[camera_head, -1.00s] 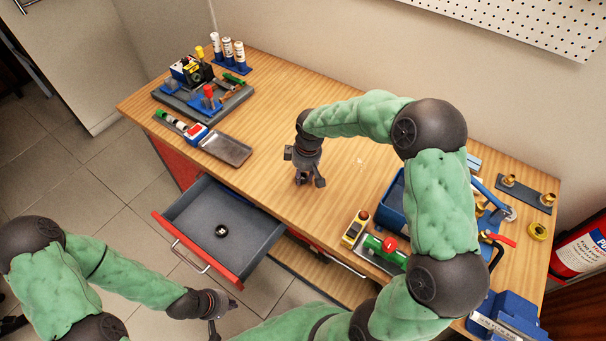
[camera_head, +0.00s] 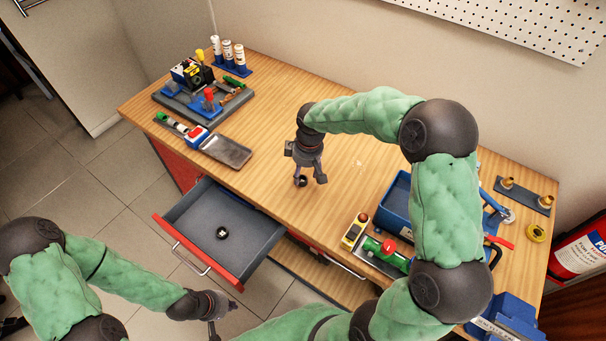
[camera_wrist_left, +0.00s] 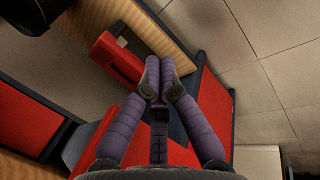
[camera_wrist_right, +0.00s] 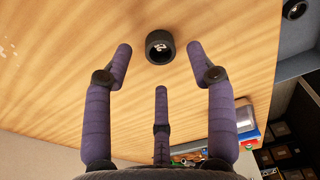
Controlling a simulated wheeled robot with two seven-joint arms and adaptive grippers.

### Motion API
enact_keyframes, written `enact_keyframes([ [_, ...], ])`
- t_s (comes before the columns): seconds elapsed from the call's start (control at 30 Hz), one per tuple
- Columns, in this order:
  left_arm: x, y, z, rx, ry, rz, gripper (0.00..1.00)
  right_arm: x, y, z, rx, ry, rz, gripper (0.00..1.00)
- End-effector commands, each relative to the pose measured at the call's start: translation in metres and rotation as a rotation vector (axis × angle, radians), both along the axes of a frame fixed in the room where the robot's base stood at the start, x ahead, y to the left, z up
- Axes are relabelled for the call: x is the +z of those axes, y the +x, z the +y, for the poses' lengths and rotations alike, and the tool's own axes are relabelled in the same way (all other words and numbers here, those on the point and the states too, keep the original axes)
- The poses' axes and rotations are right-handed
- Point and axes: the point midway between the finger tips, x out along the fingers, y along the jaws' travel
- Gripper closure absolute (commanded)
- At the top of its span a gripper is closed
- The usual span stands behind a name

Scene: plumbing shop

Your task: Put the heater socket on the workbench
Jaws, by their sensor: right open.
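A small black heater socket (camera_head: 300,182) rests on the wooden workbench (camera_head: 262,112), just below my right gripper (camera_head: 310,178). In the right wrist view, this socket (camera_wrist_right: 160,46) is a short black ring, and the open fingers of my right gripper (camera_wrist_right: 158,62) stand around it without visible contact. A second black ring-shaped socket (camera_head: 222,233) lies in the open drawer (camera_head: 188,220) and also shows in the right wrist view (camera_wrist_right: 295,9). My left gripper (camera_head: 214,318) is away from the bench, in front of the drawer; its fingers (camera_wrist_left: 158,75) are together and empty.
A grey tray (camera_head: 228,151), red-blue block (camera_head: 196,135) and tool holder (camera_head: 205,103) stand on the left. A blue bin (camera_head: 393,204), green valve (camera_head: 385,252) and yellow device (camera_head: 355,230) stand on the right. The bench middle is clear around the socket.

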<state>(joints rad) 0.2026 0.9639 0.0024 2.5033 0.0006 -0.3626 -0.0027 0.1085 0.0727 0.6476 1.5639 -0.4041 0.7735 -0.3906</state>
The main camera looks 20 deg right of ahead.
Motion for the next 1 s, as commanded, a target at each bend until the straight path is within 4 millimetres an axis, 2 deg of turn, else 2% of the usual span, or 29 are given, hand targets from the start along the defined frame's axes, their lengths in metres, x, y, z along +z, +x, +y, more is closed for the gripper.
enact_keyframes([
  [0.03,0.005,0.0,0.0,0.0,0.0,0.0,1.0,0.015,0.0,-0.001,-0.001,0.0,-0.006,0.43],
  [0.2,0.012,0.0,0.0,0.0,0.0,0.0,1.0,0.049,-0.003,-0.003,-0.001,0.0,-0.005,0.43],
  [0.4,0.018,0.0,0.0,0.0,0.0,0.0,1.0,0.076,-0.006,-0.004,-0.001,0.0,-0.002,0.43],
  [0.6,0.019,0.0,0.0,0.0,0.0,0.0,1.0,0.086,-0.008,-0.005,-0.001,0.001,-0.001,0.43],
  [1.0,0.019,0.0,0.0,0.0,0.0,0.0,1.0,0.087,-0.008,-0.005,-0.001,0.001,-0.001,0.43],
])
